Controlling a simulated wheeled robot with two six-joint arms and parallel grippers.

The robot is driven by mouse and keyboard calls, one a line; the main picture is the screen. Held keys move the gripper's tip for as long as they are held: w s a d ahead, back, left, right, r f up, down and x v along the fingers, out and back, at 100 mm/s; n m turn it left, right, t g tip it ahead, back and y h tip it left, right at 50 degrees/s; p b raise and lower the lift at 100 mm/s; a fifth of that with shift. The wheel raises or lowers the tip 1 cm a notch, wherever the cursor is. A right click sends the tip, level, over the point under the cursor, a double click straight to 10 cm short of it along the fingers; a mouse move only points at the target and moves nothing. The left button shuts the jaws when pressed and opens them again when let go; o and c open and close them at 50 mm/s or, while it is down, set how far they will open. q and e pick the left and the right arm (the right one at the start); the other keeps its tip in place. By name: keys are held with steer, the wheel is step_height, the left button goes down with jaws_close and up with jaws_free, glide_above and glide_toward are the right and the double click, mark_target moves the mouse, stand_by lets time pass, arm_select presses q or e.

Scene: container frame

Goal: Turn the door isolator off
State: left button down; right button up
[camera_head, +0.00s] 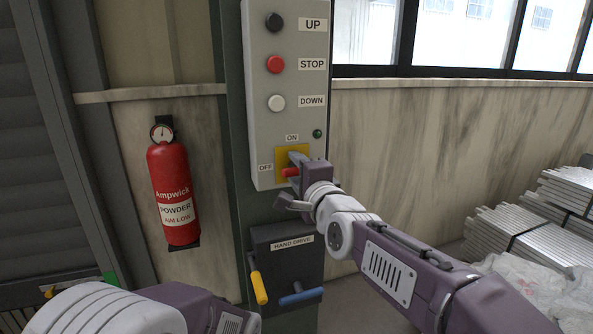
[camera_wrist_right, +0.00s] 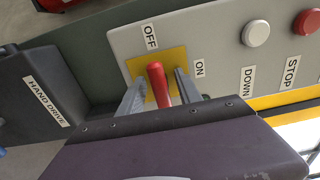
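The door isolator is a yellow plate (camera_head: 283,155) with a red handle (camera_head: 290,172), low on the grey control panel. ON is printed above it and OFF to its left. The handle appears roughly level, with its visible red end toward OFF; its exact setting is hard to tell. My right gripper (camera_head: 298,170) is at the handle and hides part of it. In the right wrist view, its two fingers (camera_wrist_right: 159,92) stand on either side of the red handle (camera_wrist_right: 158,84), with visible gaps. My left arm shows at the lower left; its gripper is out of view.
The panel (camera_head: 250,110) has black UP, red STOP and white DOWN buttons above. A dark hand drive box (camera_head: 285,265) with yellow and blue levers is below. A red fire extinguisher (camera_head: 172,190) hangs to the left. Metal slats (camera_head: 520,235) are stacked at the right.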

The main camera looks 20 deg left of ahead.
steer(key=shift+s+d, duration=0.1)
steer(key=v, duration=0.9)
